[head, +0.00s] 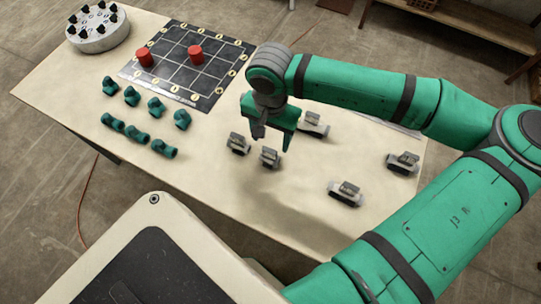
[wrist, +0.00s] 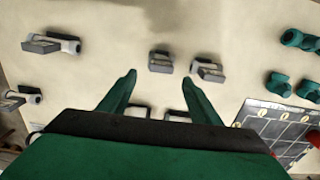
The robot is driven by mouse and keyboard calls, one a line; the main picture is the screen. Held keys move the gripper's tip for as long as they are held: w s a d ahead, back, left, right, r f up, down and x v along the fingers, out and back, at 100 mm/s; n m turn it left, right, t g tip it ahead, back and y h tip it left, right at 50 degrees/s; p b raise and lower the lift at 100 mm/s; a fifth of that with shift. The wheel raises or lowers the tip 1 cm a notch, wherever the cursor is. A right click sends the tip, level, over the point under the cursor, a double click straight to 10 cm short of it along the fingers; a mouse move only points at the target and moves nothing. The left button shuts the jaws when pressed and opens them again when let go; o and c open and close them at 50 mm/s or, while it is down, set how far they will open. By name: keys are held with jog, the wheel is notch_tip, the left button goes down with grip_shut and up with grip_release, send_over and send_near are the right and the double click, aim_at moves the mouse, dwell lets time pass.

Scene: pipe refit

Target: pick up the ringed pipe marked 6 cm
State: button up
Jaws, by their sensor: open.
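Several short pale pipe pieces with grey tag-like blocks stand on the table. In the head view one piece (head: 238,144) is left of my gripper (head: 269,140) and another (head: 270,157) is just below its fingers. A third piece (head: 313,124) is behind it, and others (head: 345,194) (head: 403,163) lie to the right. The markings are too small to read, so I cannot tell which is the ringed 6 cm pipe. In the wrist view my gripper (wrist: 159,78) is open and empty above the table. One piece (wrist: 160,61) shows just beyond the fingertips, another (wrist: 208,70) to the right.
Several teal fittings (head: 131,96) stand in two rows on the left. A dark gridded board (head: 185,85) holds two red cylinders (head: 195,54). A round grey holder with black knobs (head: 98,38) is at the far left corner. The table's front middle (head: 240,190) is clear.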

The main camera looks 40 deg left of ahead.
aim_at(270, 151)
jog(key=shift+s+a+f, duration=0.1)
jog(key=shift+s+f, duration=0.05)
jog(key=shift+f, duration=1.7)
jog(key=shift+s+f, duration=0.1)
jog(key=shift+f, duration=1.7)
jog(key=c, duration=1.2)
